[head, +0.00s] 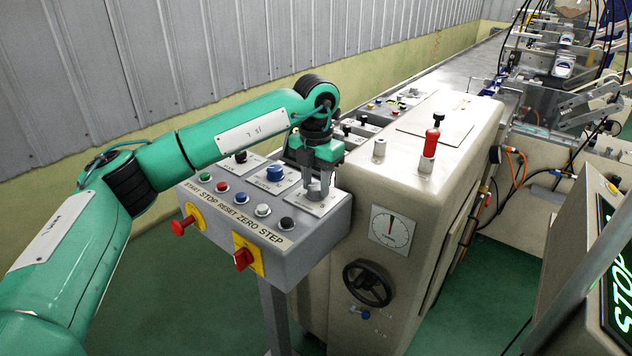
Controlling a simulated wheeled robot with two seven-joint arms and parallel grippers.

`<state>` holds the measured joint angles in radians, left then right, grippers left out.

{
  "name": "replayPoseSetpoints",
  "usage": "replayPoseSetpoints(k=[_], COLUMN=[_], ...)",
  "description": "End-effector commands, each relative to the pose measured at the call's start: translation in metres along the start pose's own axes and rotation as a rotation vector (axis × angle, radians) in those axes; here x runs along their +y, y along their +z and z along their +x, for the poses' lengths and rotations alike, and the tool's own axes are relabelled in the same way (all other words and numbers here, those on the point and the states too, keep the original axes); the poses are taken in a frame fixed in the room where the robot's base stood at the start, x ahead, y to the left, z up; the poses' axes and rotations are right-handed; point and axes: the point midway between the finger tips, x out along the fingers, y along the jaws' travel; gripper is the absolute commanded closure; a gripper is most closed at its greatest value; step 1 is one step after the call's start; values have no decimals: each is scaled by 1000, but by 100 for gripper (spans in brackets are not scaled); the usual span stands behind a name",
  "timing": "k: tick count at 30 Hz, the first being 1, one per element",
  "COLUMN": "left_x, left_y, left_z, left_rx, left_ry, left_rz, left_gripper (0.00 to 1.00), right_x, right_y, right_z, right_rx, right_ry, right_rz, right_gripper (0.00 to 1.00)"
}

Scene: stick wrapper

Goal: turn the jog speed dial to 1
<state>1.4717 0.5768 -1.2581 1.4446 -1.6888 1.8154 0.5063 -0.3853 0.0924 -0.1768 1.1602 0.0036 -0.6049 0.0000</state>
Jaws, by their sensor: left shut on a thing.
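A grey control box (297,258) stands on a post in front of the machine. Its sloped top carries a row of dial plates, with a black knob (240,156) at the left and a blue knob (274,173) in the middle. My left gripper (319,193) points down over the rightmost plate (316,207) and is shut on a dial there. The fingers hide most of that dial, and I cannot read its setting or the plate's small lettering. My right gripper is not in view.
Below the dials are several push buttons, labelled START, STOP, RESET, ZERO and STEP. A red mushroom knob (184,225) and a red switch (243,259) stick out of the box's front. The beige machine (420,180) with a gauge (391,230) and handwheel (367,284) stands close at right.

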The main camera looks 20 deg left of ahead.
Motion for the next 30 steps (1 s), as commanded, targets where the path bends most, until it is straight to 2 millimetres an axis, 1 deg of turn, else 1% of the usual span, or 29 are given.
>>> replayPoseSetpoints(k=[10,11,13,14,23,26,29,30], left_x=[0,0,0,0,0,0,0,0], left_y=[0,0,0,0,0,0,1,1], left_z=[-1,-1,-1,-1,-2,-10,-26,-35], left_rx=[-2,-2,-2,-1,-1,-2,-4,-4], left_ry=[1,1,1,1,0,0,1,1], left_rz=[-3,-3,-2,-2,-1,-1,-1,-2], left_gripper=[89,60,47,45,45,45,45,45], right_x=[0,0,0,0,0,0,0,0], right_y=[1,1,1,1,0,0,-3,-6], right_z=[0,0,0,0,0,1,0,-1], right_rx=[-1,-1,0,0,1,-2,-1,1], right_ry=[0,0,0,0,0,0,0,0], right_rz=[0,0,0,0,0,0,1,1], right_gripper=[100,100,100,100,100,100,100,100])
